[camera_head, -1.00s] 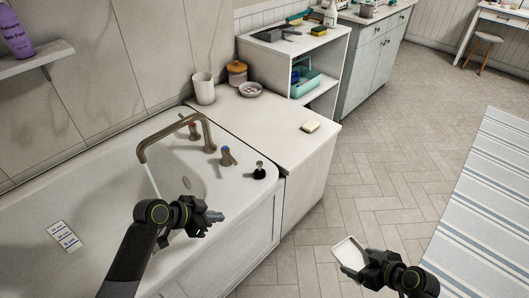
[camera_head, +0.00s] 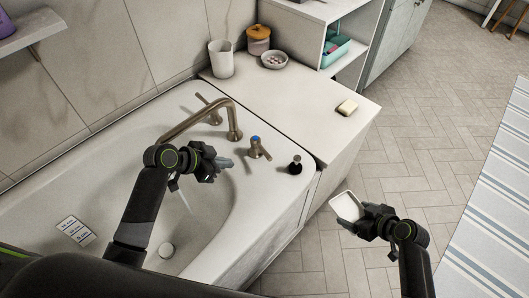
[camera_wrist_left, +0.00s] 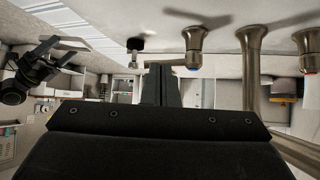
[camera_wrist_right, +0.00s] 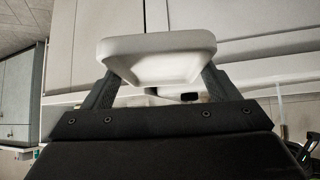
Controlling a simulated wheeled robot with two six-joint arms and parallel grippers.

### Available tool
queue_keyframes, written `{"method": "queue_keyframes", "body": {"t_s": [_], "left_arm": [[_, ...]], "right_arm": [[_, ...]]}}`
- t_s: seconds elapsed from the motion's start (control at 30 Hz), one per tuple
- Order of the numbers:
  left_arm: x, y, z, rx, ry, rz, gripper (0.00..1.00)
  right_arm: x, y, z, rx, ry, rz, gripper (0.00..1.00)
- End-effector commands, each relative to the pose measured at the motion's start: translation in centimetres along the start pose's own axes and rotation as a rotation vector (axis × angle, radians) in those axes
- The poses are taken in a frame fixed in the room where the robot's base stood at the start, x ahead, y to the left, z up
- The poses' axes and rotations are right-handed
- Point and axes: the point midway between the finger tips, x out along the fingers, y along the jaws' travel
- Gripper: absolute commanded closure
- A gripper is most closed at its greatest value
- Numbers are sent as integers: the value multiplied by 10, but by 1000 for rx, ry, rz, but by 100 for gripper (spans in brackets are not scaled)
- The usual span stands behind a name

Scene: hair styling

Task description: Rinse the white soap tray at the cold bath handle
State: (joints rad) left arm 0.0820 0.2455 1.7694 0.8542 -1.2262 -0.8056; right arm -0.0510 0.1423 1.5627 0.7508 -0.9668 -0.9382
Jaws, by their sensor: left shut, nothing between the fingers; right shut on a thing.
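The white soap tray (camera_head: 347,206) is held by my right gripper (camera_head: 358,217) over the floor, right of the bathtub. In the right wrist view the white soap tray (camera_wrist_right: 158,57) sits between the two fingers. My left gripper (camera_head: 222,164) is shut and empty above the tub, left of the cold bath handle. The cold bath handle (camera_head: 257,149), with a blue cap, stands on the tub rim; it also shows in the left wrist view (camera_wrist_left: 195,42).
A black-topped stopper (camera_head: 295,165) stands on the rim right of the cold handle. The herringbone floor between tub and striped rug (camera_head: 495,200) is clear.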

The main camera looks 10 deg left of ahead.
Motion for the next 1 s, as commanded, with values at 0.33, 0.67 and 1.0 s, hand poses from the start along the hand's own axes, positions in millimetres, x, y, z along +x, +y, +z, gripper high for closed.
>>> {"method": "queue_keyframes", "body": {"t_s": [0.33,0.67,1.0], "left_arm": [[70,0,0,-3,2,2,100],[99,0,-28,0,1,0,100],[103,0,-32,0,0,-1,100]], "right_arm": [[4,0,4,0,1,0,42],[1,0,0,0,1,0,42],[1,0,0,0,1,0,42]]}}
